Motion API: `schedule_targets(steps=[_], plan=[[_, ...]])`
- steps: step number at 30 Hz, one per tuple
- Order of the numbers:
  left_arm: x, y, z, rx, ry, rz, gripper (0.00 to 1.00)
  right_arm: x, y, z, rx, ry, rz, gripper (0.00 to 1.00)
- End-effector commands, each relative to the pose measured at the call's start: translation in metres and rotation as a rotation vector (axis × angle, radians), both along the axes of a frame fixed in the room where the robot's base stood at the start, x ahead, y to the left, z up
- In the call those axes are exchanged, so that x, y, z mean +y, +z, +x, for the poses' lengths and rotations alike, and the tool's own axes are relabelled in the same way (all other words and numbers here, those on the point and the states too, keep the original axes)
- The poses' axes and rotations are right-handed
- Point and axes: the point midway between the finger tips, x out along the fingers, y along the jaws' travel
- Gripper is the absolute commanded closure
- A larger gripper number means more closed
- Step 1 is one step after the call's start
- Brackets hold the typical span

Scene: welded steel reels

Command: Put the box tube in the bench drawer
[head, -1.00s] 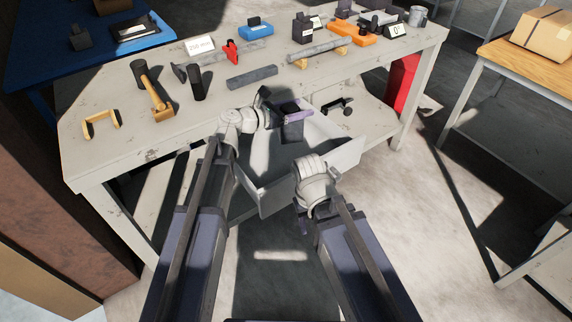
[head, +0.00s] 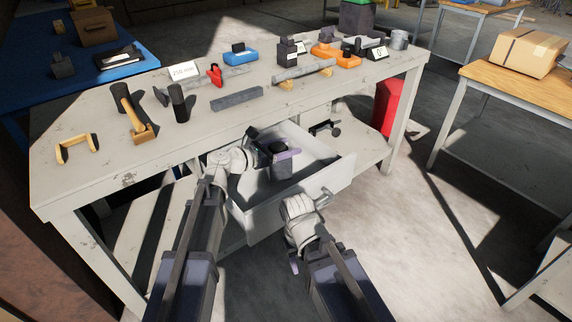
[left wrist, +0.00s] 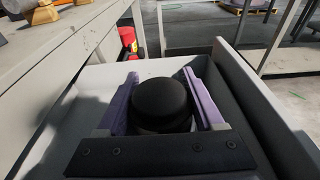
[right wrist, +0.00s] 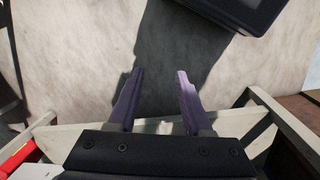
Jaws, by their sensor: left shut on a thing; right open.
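A grey square-section bar (head: 236,98), which looks like the box tube, lies on the front part of the bench top. The bench drawer (head: 325,182) is pulled open below it. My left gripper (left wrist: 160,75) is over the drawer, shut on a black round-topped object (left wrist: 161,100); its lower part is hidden. In the head view the left gripper (head: 284,152) shows above the drawer's inside. My right gripper (right wrist: 161,76) is open and empty, with the floor beyond its fingers, in front of the drawer. Its fingers are mostly hidden in the head view.
On the bench top (head: 90,115) are a mallet (head: 130,112), a black cylinder (head: 178,103), a yellow handle (head: 76,148), a red clamp (head: 214,74) and another bar (head: 303,70) on yellow blocks. A red container (head: 387,105) stands by the right legs.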

Motion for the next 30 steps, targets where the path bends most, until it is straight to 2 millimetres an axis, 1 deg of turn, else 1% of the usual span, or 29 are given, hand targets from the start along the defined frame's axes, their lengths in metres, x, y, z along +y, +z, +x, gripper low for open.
schedule_targets(steps=[5, 16, 25, 29, 30], plan=[[0.000, -0.001, 0.000, 0.000, 0.000, -0.002, 1.00, 0.000, -0.002, 0.000, 0.000, 0.000, 0.000, 0.50], [0.000, -0.038, 0.000, 0.000, 0.000, -0.002, 1.00, -0.001, -0.038, 0.000, -0.001, 0.001, -0.004, 0.50], [0.000, -0.036, 0.000, 0.000, 0.000, -0.002, 1.00, -0.001, -0.037, 0.000, -0.002, 0.001, -0.005, 0.50], [0.000, -0.040, 0.000, 0.000, 0.000, -0.002, 1.00, -0.001, -0.040, 0.000, -0.002, 0.001, -0.006, 0.50], [0.000, -0.041, 0.000, 0.000, 0.000, 0.000, 0.30, -0.001, -0.041, 0.000, -0.002, 0.002, -0.006, 0.50]])
